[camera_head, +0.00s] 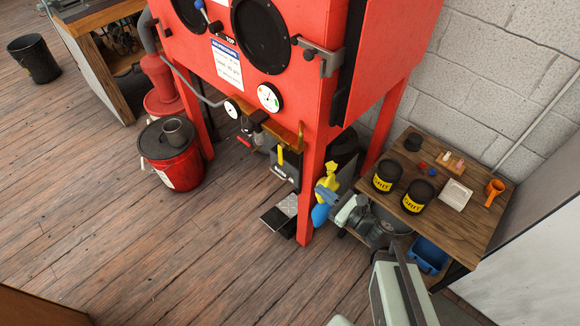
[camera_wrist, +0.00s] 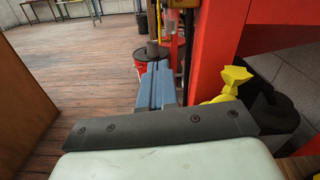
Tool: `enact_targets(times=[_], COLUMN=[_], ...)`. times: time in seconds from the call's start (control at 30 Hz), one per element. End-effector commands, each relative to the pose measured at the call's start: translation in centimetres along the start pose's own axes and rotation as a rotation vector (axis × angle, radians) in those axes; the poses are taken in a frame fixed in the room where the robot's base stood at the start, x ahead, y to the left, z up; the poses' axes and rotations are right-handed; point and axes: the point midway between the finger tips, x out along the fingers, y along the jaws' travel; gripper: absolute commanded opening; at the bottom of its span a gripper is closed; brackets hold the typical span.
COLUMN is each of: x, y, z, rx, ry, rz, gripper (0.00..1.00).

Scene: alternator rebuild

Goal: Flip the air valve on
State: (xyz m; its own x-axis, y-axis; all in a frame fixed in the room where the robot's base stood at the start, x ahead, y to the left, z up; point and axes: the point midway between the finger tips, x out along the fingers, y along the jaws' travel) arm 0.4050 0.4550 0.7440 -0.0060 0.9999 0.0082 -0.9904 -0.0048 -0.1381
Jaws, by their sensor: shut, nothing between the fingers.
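Small valve fittings hang below the front edge of the red cabinet (camera_head: 235,60) in the head view. One has a red handle (camera_head: 244,140) and another a yellow upright handle (camera_head: 281,155). I cannot tell for certain which is the air valve, or its setting. My gripper (camera_wrist: 155,83) is shut and empty, its blue-grey fingers together in the wrist view. It reaches in beside the cabinet's red front leg (camera_head: 313,190), apart from the handles. Part of a yellow fitting (camera_wrist: 183,4) shows at the top of the wrist view.
A yellow-topped object (camera_wrist: 232,80) stands close to my gripper's right in the wrist view. A wooden side table (camera_head: 455,215) with black tubs is on the right. A red bucket (camera_head: 172,160) is left of the cabinet. A pedal (camera_head: 280,215) lies below.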

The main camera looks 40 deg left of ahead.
Motion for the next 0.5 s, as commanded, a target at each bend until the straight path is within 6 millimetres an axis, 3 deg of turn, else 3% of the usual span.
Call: enact_targets(times=[0.23, 0.5], x=[0.00, 0.00], y=[-0.10, -0.08], z=[-0.15, -0.16], rx=[0.119, 0.141], ry=[0.007, 0.008], rz=[-0.006, -0.005], gripper=[0.00, 0.00])
